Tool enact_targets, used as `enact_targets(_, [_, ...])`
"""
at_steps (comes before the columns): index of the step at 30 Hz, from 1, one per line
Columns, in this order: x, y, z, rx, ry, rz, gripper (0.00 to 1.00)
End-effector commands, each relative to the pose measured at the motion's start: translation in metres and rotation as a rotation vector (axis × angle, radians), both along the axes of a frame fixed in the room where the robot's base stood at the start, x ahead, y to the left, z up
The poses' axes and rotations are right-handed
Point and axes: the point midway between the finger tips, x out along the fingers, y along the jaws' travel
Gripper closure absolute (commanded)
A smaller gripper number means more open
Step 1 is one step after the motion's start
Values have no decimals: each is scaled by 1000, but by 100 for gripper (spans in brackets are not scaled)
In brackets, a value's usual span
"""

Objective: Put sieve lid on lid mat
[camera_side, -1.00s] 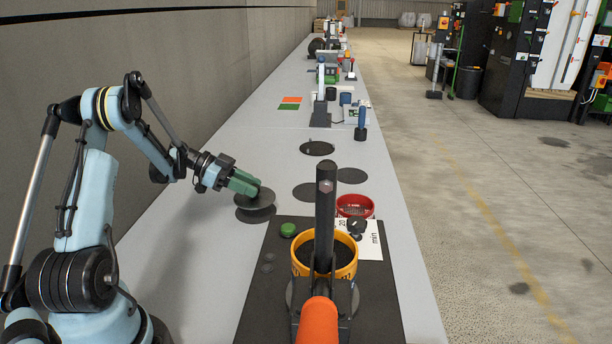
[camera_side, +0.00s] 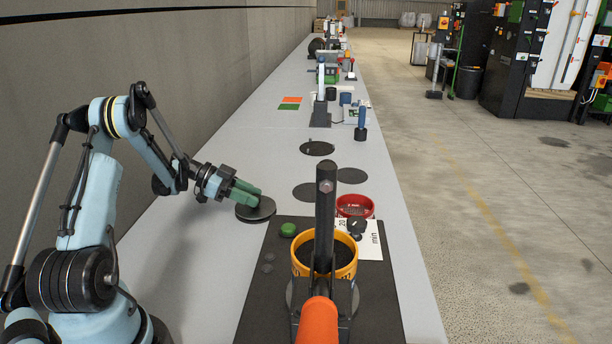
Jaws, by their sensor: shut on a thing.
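The sieve lid (camera_side: 262,213) is a dark round disc. It lies flat and low at the table's left-middle, beside the black work mat. My gripper (camera_side: 250,193), with green fingers, reaches in from the left and is shut on the top of the lid, where the fingers hide the grip point. A dark round patch, which looks like the lid mat, is now almost fully covered by the lid. Whether the lid touches it cannot be told for sure.
An orange-yellow sieve (camera_side: 348,268) with dark contents stands under a black post with an orange handle (camera_side: 318,322). A green knob (camera_side: 289,230), a red bowl (camera_side: 367,210) and a white card (camera_side: 373,248) are nearby. Round dark mats (camera_side: 308,192) lie behind.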

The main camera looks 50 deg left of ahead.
Motion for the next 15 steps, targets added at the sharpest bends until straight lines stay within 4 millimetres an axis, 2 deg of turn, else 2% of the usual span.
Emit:
enact_targets(14, [0,0,-6,-1,-1,0,100])
enact_targets(15, [0,0,-6,-1,-1,0,68])
